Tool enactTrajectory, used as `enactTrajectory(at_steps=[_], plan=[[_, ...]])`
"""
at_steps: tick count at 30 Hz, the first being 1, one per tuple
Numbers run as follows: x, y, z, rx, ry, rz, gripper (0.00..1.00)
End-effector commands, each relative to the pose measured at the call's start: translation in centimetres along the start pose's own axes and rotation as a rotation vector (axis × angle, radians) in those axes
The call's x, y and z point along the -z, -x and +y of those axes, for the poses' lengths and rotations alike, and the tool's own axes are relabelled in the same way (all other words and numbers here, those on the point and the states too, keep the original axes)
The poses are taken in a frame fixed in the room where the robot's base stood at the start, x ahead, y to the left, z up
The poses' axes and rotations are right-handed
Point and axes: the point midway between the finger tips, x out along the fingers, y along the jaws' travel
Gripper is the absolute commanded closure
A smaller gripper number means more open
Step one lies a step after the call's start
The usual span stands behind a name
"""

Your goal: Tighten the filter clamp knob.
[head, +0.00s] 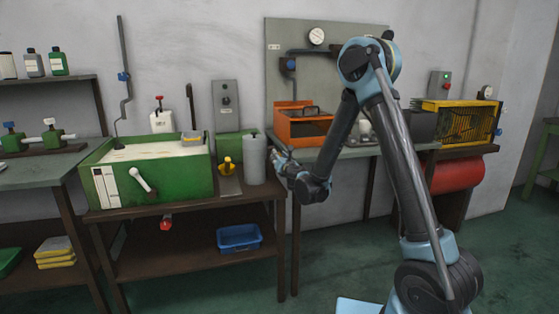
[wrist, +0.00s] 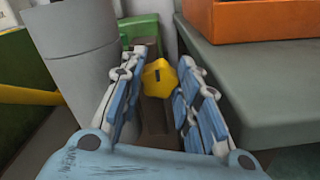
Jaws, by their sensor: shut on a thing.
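The filter clamp knob is a yellow lobed knob with a dark slot mark (wrist: 160,77), in the wrist view. My gripper (wrist: 157,68) has its blue and white fingers on either side of the knob and is shut on it. A grey cylindrical canister, apparently the filter (wrist: 75,50), stands just left of the fingers. In the head view the canister (head: 254,161) is at the right end of the green tank's bench. My gripper (head: 277,156) is right beside it there, and I cannot make out the knob in that view.
A green tank (head: 150,180) and a yellow fitting (head: 227,167) are left of the canister. The grey bench (wrist: 240,85) with an orange box (wrist: 255,18) stands close right of my gripper. A blue bin (head: 239,237) sits on the lower shelf.

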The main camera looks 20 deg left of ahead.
Motion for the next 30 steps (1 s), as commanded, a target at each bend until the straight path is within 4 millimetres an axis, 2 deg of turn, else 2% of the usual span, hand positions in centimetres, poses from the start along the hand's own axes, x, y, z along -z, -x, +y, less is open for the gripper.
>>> enactTrajectory(at_steps=[1,7,8,9,20,23,30], plan=[[-0.2,0.0,-0.5,0.011,0.000,-0.004,0.94],[-0.2,0.0,-0.5,0.010,0.000,-0.004,0.94],[-0.2,0.0,-0.5,0.010,0.000,-0.004,0.66],[-0.2,0.0,-0.5,0.010,0.000,-0.004,0.60],[-0.1,0.7,-0.2,0.004,-0.001,-0.002,0.60],[-0.1,1.9,-0.1,0.002,-0.001,-0.001,0.60],[-0.1,6.4,-0.3,0.004,0.000,-0.001,0.60]])
